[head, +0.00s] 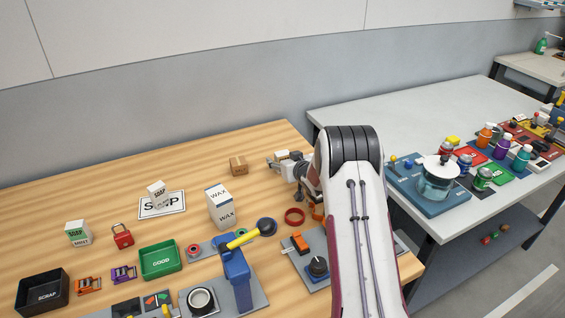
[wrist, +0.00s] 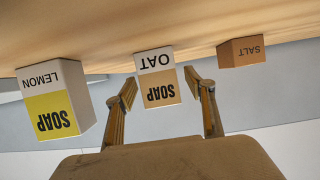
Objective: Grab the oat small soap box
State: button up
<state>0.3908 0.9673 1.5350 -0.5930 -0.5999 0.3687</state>
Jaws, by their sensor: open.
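The oat soap box (wrist: 161,88) is white with a tan label in the wrist view, where the picture is upside down. It stands on the wooden table between my gripper's (wrist: 160,84) two fingertips as seen there. The fingers are open, with a gap on either side of the box; how far the tips reach along it I cannot tell. In the head view my gripper (head: 280,160) is low over the back right of the wooden table, partly behind my arm. I cannot clearly make out the oat box there.
A lemon soap box (wrist: 55,103) and a salt box (wrist: 241,52) stand on either side of the oat box. The salt box also shows in the head view (head: 238,166). A wax box (head: 220,207) stands nearer. Another soap box (head: 158,193) rests on the soap mat (head: 175,207).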

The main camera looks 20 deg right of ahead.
aim_at(282, 153)
dwell(0.5)
jog(key=c, duration=1.2)
jog(key=shift+c, duration=0.4)
jog(key=shift+r, duration=0.1)
jog(key=shift+r, duration=4.9)
